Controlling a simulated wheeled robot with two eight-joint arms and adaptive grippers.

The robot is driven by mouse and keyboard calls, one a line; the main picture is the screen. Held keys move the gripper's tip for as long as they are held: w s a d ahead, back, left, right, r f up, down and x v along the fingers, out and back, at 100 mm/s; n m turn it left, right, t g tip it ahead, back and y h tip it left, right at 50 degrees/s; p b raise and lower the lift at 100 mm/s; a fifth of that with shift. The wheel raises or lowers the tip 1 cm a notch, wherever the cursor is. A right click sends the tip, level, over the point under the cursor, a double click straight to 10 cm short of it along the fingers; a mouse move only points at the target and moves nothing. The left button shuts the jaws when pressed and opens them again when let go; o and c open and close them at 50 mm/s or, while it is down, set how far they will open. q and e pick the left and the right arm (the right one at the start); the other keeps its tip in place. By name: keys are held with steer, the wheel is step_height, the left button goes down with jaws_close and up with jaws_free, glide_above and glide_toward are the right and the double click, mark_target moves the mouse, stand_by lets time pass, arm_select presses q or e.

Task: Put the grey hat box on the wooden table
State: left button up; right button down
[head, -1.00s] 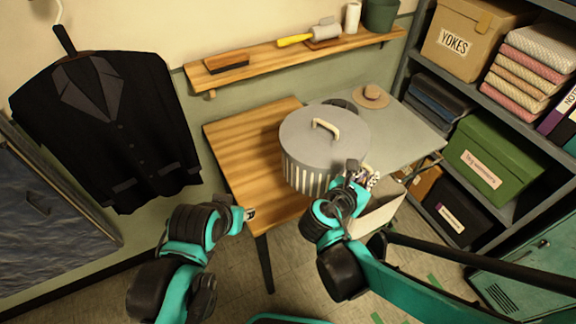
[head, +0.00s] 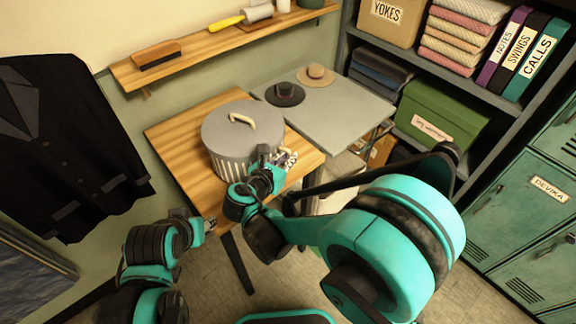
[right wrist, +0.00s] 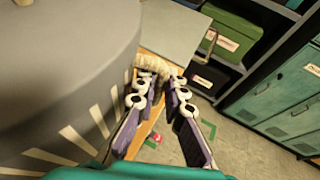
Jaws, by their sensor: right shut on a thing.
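The grey hat box (head: 240,135), a round lidded drum with pale stripes and a cream top handle, is upright over the wooden table (head: 180,131). I cannot tell whether its base touches the tabletop. My right gripper (head: 283,160) is at the box's near right side. In the right wrist view, the box (right wrist: 60,70) fills the left, and the gripper (right wrist: 160,88) is shut on a cream rope-like piece beside it, seemingly the box's side handle. My left gripper (head: 210,224) is low in front of the wooden table, apart from the box; its jaws are too small to read.
A grey table (head: 340,115) adjoins on the right, with a dark hat (head: 285,94) and a tan hat (head: 316,76). A wall shelf (head: 215,45) holds a brush (head: 157,54). Shelving with a green box (head: 437,115) and teal lockers (head: 520,215) stand right. A black jacket (head: 65,150) hangs left.

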steer(key=shift+f+b, duration=0.5)
steer(key=shift+f, duration=0.9)
steer(key=shift+f, duration=0.15)
steer(key=c, duration=1.6)
jaws_free()
